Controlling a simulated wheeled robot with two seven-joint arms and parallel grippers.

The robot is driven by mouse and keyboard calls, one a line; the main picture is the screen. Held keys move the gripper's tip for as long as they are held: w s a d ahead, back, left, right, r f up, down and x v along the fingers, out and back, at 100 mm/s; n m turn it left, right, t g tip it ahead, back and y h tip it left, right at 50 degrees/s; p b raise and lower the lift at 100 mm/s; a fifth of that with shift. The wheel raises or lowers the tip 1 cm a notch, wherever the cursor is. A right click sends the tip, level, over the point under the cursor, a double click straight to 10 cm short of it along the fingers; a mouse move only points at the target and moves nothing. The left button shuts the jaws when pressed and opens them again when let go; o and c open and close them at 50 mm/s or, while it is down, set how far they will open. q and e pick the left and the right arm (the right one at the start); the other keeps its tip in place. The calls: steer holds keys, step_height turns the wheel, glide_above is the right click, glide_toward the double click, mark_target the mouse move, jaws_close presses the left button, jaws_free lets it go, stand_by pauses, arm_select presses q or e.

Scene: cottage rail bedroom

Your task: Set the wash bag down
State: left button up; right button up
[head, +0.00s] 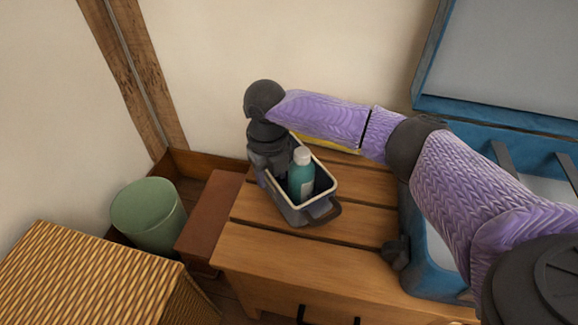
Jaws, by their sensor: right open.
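The wash bag (297,213) is a grey open-topped holder with a pale rim and a dark handle at its front right. It rests on the slatted wooden top (262,247) of a low cabinet. A teal bottle (301,179) with a white cap stands inside it. My right gripper (265,170) comes down at the bag's back left side and is open; its fingertips are partly hidden by the bag, and I cannot tell whether they touch it. My left gripper is not in view.
An open blue case (414,254) stands on the right of the wooden top. A yellow item (331,144) lies behind my right arm. A green bin (148,215) and a woven basket (85,280) stand at the left. The front left of the top is clear.

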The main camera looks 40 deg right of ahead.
steer(key=shift+f, duration=0.35)
steer(key=shift+c, duration=0.4)
jaws_close()
stand_by(0.4)
